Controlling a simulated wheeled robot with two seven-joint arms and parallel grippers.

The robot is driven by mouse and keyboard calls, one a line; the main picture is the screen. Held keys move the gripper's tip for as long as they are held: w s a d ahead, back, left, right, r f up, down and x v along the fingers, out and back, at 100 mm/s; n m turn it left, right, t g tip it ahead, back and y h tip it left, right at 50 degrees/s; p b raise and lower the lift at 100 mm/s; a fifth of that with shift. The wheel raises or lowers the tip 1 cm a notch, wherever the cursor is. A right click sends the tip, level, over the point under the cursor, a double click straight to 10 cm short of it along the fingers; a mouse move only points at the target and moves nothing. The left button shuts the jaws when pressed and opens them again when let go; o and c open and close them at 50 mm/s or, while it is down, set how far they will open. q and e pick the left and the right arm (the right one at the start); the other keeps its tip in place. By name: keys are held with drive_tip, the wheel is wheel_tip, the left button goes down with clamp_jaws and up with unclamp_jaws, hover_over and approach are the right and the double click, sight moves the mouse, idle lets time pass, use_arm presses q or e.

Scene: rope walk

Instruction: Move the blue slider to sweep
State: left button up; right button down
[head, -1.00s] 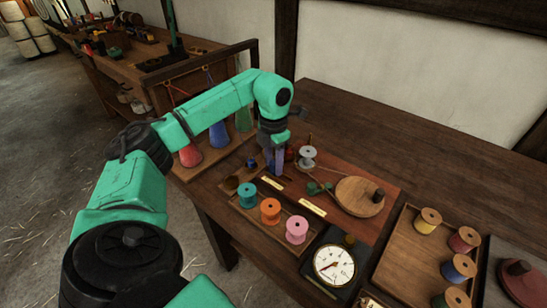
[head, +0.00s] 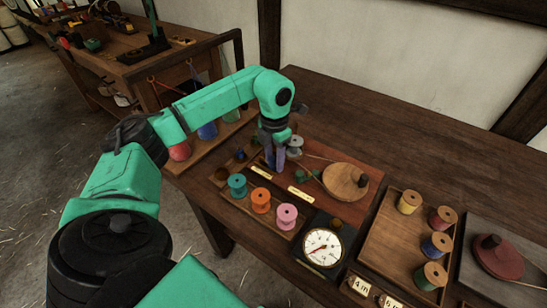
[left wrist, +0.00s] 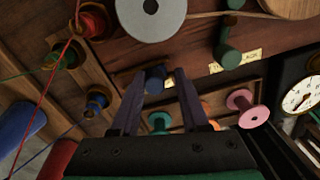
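In the left wrist view a small blue slider knob (left wrist: 155,78) stands between the fingertips of my left gripper (left wrist: 158,84). The two dark fingers are apart, with visible gaps beside the knob. In the head view the left gripper (head: 275,163) reaches down to the bench by a brass label plate (head: 261,172); the fingers hide the blue slider there. The plate's writing is too small to read. A green slider (left wrist: 228,50) stands by another brass plate (left wrist: 236,60), to the right. My right gripper is not in view.
A grey bobbin (head: 295,146) and a round wooden disc (head: 345,181) stand close by. Teal, orange and pink bobbins (head: 286,216) stand in front, beside a dial gauge (head: 322,247). A tray (head: 380,243) of bobbins lies right. The bench's back is clear.

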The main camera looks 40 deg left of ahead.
use_arm(q)
drive_tip(key=shift+a, duration=0.25)
wheel_tip(320, 180, up, 7)
drive_tip(key=p, duration=0.6)
drive_tip(key=shift+r, duration=0.15)
